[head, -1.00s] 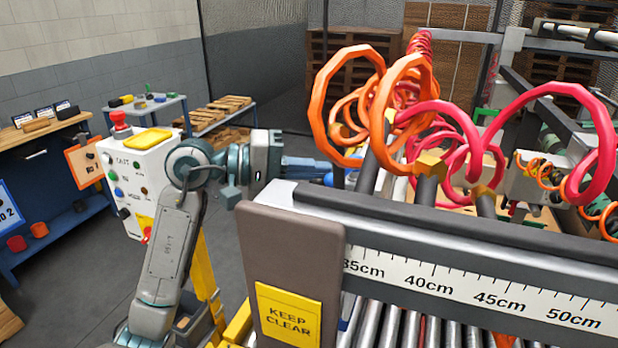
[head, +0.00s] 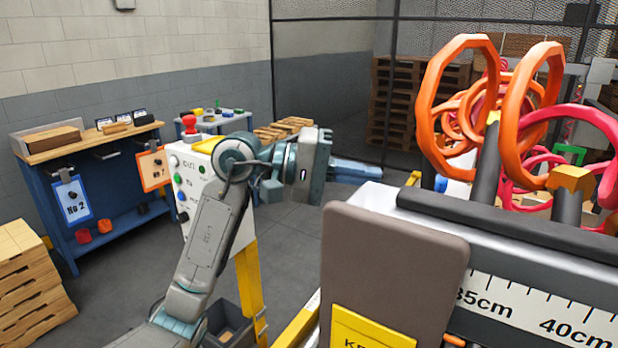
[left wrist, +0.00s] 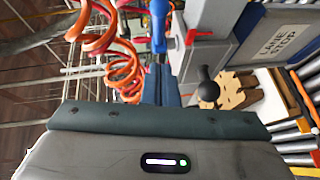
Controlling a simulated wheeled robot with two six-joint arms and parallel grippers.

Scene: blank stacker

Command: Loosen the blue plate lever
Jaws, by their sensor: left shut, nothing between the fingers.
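A blue lever (left wrist: 159,28) stands beyond my fingertips in the left wrist view, beside a red part on a grey block. A small piece of blue (head: 440,183) shows behind the machine's end in the head view; I cannot tell whether it is the same lever. My left gripper (head: 368,172) is shut and empty, pointing right toward the machine's near end. Its blue-grey fingers also show in the left wrist view (left wrist: 160,84), apart from the lever as far as I can tell. My right gripper is out of view.
The grey-brown end panel (head: 395,262) and ruler rail (head: 545,315) stand close at right. Orange coils (head: 447,110) hang above. A white button box (head: 192,190) is behind my left arm. A black ball knob (left wrist: 208,88) sits right of my fingers. Floor between bench and machine is mostly clear.

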